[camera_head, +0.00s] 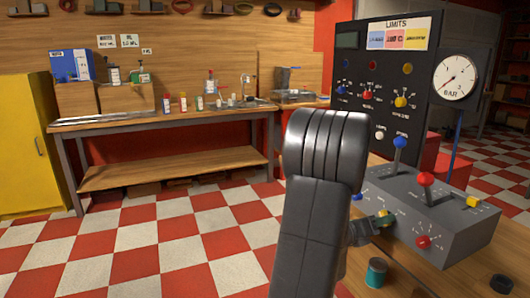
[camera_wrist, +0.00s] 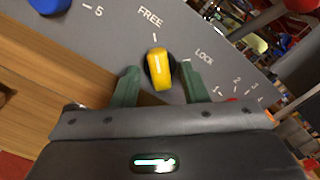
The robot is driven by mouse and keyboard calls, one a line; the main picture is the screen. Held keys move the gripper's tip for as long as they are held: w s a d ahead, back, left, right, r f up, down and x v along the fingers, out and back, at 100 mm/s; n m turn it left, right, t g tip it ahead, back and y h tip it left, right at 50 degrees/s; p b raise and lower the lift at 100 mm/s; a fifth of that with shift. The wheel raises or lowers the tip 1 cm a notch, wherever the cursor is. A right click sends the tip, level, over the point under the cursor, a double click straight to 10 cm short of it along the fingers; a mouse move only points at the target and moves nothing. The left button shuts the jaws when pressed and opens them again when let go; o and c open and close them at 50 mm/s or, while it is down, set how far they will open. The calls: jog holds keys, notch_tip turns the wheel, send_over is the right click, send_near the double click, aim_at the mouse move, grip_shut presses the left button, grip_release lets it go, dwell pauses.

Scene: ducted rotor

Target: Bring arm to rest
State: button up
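My arm (camera_head: 325,190) rises in front of the grey control box (camera_head: 440,215) in the head view. My gripper (camera_wrist: 160,80) shows in the wrist view with its two green fingers apart. A yellow knob (camera_wrist: 160,68) on the box's face lies between the fingertips, with a gap visible on each side. The knob points roughly towards the FREE mark, with LOCK to its right. In the head view my gripper (camera_head: 372,226) is partly hidden behind my arm, close to the box's left side.
The box carries a red-knobbed lever (camera_head: 425,180), a blue-knobbed lever (camera_head: 400,143) and a red knob (camera_head: 424,242). Behind it stand a dark LIMITS panel (camera_head: 385,80) and a pressure gauge (camera_head: 455,77). A green-sided spool (camera_head: 376,272) stands on the wooden bench. Open checkered floor (camera_head: 170,250) lies left.

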jog(key=m+b, duration=0.5)
jog(key=m, duration=0.5)
jog(key=shift+a+m, duration=0.1)
jog(key=shift+m, duration=0.3)
